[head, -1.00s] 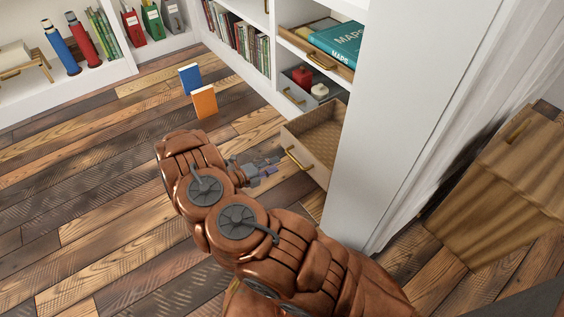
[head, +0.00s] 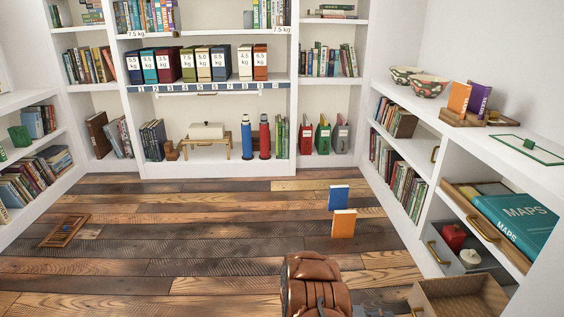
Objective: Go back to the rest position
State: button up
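My arm (head: 315,284) shows at the bottom centre of the head view as brown, rounded links, standing over the plank floor. Only its upper part is in frame. A small grey piece at the bottom edge, right of the arm, may be part of my gripper, but its fingers cannot be made out. Whether it holds anything cannot be seen.
An open wooden drawer (head: 470,290) juts out at the lower right, close to my arm. A blue book (head: 339,198) and an orange book (head: 343,223) stand upright on the floor ahead. A wooden frame (head: 65,231) lies at left. The middle floor is clear.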

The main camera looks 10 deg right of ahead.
jog(key=w+a+r+n+t+y+p, duration=0.8)
jog(key=w+a+r+y+p, duration=0.25)
jog(key=w+a+r, duration=0.75)
jog(key=s+a+r+n+y+p, duration=0.1)
jog(key=a+r+n+y+p, duration=0.25)
jog(key=r, duration=0.55)
jog(key=a+r+n+y+p, duration=0.1)
jog(key=a+r+n+p, duration=0.25)
jog(key=a+r, duration=0.45)
jog(key=s+a+r+n+y+p, duration=0.1)
jog(key=a+r+n+y+p, duration=0.25)
jog(key=r, duration=0.55)
jog(key=s+a+r+n+g+y+p, duration=0.25)
jog(key=s+r+n+p, duration=0.7)
jog(key=s+r, duration=1)
jog(key=s+d+r+n+g+h+p, duration=0.2)
jog(key=s+d+r+p, duration=0.2)
jog(key=s, duration=0.5)
jog(key=s+d+r+n+g+h+p, duration=0.1)
jog(key=s+d+r, duration=0.4)
jog(key=s, duration=0.5)
jog(key=s+d+r+n+g+h+p, duration=0.2)
jog(key=s+d+r+n+g+p, duration=0.1)
jog(key=s, duration=0.7)
jog(key=d+r+n+p, duration=0.1)
jog(key=d+n+p, duration=0.1)
jog(key=d+p, duration=0.1)
jog(key=shift+r+h+p, duration=0.15)
jog(key=shift+h+p, duration=0.15)
jog(key=shift+p, duration=0.05)
